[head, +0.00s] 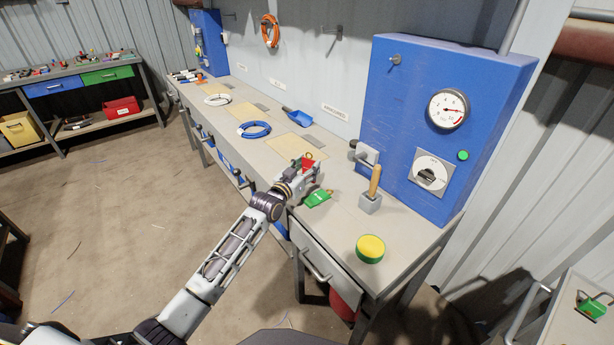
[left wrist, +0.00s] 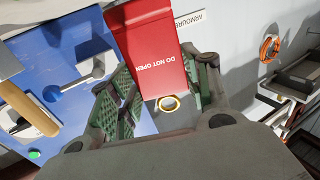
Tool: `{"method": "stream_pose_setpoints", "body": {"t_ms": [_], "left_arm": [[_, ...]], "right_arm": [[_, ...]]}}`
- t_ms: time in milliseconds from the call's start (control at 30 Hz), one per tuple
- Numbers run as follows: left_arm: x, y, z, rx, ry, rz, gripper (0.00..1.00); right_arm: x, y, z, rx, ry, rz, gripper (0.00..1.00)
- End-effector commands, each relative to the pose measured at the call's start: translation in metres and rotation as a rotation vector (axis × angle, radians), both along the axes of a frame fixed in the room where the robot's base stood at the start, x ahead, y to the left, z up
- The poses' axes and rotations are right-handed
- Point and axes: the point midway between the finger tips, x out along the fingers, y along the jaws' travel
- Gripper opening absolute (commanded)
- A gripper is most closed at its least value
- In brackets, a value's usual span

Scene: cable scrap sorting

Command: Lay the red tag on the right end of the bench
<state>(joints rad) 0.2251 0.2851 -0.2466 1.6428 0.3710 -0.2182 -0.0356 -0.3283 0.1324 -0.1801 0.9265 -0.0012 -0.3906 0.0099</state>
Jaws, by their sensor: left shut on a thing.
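The red tag (head: 307,162) is held in my left gripper (head: 306,178), above the bench (head: 335,234) near its right part. In the left wrist view the red tag (left wrist: 155,45) sits between the two green-padded fingers (left wrist: 150,92). Its white "DO NOT OPEN" lettering is upside down, and a yellow ring (left wrist: 168,103) shows at its end. The gripper hides part of the tag in the head view. My right gripper is in neither view.
A green tag (head: 318,198) lies close to the left gripper. A wooden-handled block (head: 371,195) and a yellow-green round tin (head: 370,249) stand to its right. The blue cabinet (head: 400,110) rises behind. Bare bench top lies around the tin.

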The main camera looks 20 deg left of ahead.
Motion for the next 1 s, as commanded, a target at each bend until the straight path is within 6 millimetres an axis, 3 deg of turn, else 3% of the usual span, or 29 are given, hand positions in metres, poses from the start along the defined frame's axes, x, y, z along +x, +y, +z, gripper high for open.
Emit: {"method": "stream_pose_setpoints", "body": {"t_ms": [400,900,933,1000], "left_arm": [[0.0,0.0,-0.036,-0.001,0.001,0.0,0.35],[0.0,0.0,-0.04,0.0,0.001,0.0,0.35],[0.0,0.0,-0.04,0.0,0.001,0.0,0.51],[0.0,0.0,-0.04,0.0,0.001,0.0,0.59]], "right_arm": [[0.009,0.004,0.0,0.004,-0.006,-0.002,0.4],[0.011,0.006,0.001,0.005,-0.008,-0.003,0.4],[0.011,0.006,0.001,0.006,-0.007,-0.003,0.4],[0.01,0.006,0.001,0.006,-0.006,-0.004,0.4]]}}
